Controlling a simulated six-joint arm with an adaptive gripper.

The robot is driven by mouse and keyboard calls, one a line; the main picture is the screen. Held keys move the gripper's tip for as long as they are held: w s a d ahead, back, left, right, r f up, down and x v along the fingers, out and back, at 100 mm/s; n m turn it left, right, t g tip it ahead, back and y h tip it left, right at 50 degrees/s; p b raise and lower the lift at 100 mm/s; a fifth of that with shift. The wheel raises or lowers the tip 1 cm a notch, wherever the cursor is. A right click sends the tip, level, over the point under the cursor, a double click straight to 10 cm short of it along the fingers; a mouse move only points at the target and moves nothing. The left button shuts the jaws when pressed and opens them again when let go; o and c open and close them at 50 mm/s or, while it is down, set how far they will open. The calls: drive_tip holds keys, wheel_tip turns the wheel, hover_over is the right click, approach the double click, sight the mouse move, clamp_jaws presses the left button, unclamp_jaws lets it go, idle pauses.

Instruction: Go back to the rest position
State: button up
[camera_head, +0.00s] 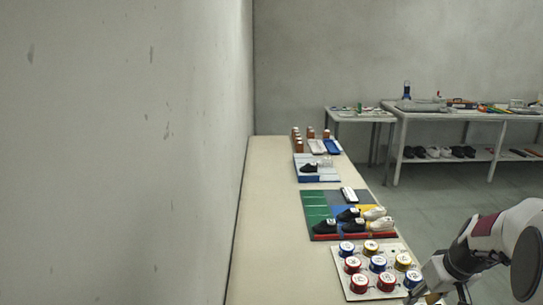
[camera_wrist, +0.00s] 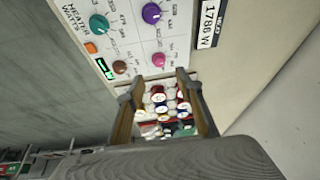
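My gripper (camera_wrist: 157,82) shows in the wrist view with its two fingers spread apart. Nothing is held between them; the round tins (camera_wrist: 160,100) seen through the gap lie farther off. In the head view my gripper (camera_head: 438,286) is at the lower right, close to the right edge of the board of tins, and my arm partly covers it. Whether it touches anything there cannot be told.
A white board (camera_head: 340,270) with several red, blue and yellow tins lies on the long table (camera_head: 262,215). Behind it are a coloured mat (camera_head: 315,199) with shoes and a blue tray (camera_head: 320,178). A knobbed heater panel (camera_wrist: 128,25) fills the top of the wrist view.

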drive_tip(key=s+a+r, duration=0.3)
drive_tip(key=s+a, duration=0.4)
drive_tip(key=s, duration=0.2)
drive_tip(key=s+a+r+t, duration=0.1)
drive_tip(key=s+a+r, duration=0.3)
drive_tip(key=s+a, duration=0.3)
drive_tip(key=s+a+r, duration=0.4)
drive_tip(key=s+a, duration=0.2)
drive_tip(key=s, duration=0.6)
drive_tip(key=shift+s+a+r+m+h, duration=0.2)
drive_tip(key=shift+a+m+h, duration=0.2)
idle(0.6)
